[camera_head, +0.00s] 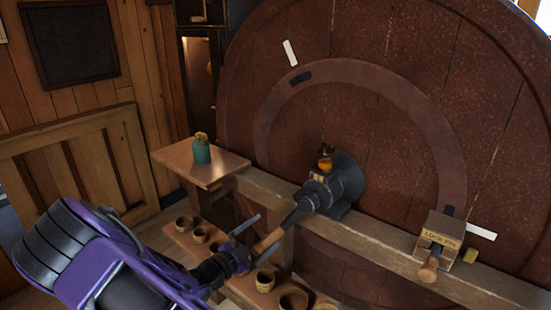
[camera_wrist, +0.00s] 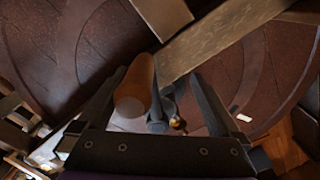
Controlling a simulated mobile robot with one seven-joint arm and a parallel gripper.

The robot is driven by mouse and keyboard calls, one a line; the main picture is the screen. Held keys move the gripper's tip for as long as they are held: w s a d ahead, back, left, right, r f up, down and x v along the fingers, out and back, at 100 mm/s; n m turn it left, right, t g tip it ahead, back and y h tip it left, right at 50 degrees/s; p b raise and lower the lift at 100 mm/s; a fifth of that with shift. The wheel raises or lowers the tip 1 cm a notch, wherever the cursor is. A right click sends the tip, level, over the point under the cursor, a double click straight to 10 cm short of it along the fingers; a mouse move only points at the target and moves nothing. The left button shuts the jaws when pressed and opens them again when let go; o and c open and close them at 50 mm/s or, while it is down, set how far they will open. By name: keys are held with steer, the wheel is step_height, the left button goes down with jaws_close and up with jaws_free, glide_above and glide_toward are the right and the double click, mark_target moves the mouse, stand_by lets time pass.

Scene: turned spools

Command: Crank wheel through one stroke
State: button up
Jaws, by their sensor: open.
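The big round reddish-brown wheel (camera_head: 400,60) fills the right of the head view, with a paler ring on its face. A dark hub (camera_head: 347,180) sits at its centre, and a crank arm (camera_head: 305,209) reaches from it down-left to a wooden crank handle (camera_head: 268,241). My gripper (camera_head: 247,242) is open at the handle's end. In the wrist view the handle (camera_wrist: 136,88) lies between the spread fingers (camera_wrist: 158,85), closer to the left one; contact cannot be told. A lock pin block (camera_head: 440,232) with a wooden knob (camera_head: 430,266) stands on the beam at right.
A wooden beam (camera_head: 385,240) runs before the wheel. A small side table (camera_head: 190,168) bears a teal bottle (camera_head: 201,150). Several small cups (camera_head: 201,234) stand on a lower shelf near my arm. White marks (camera_head: 290,53) and dark marks (camera_head: 301,78) show on the wheel.

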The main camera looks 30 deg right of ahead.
steer(key=w+a+r+m+b, duration=0.2)
steer(key=w+r+m+b, duration=0.3)
steer(key=r+m+b, duration=0.55)
steer(key=s+d+r+m+p, duration=0.1)
steer(key=s+r+m+p, duration=0.3)
steer(key=r+m+p, duration=0.1)
steer(key=s+d+r+m+p, duration=0.2)
steer(key=s+r+m+p, duration=0.3)
steer(key=r+m, duration=0.3)
steer(key=shift+s+d+r, duration=0.25)
steer(key=shift+d+r, duration=0.05)
steer(key=shift+r, duration=0.65)
stand_by(0.6)
steer(key=shift+a, duration=0.1)
stand_by(0.6)
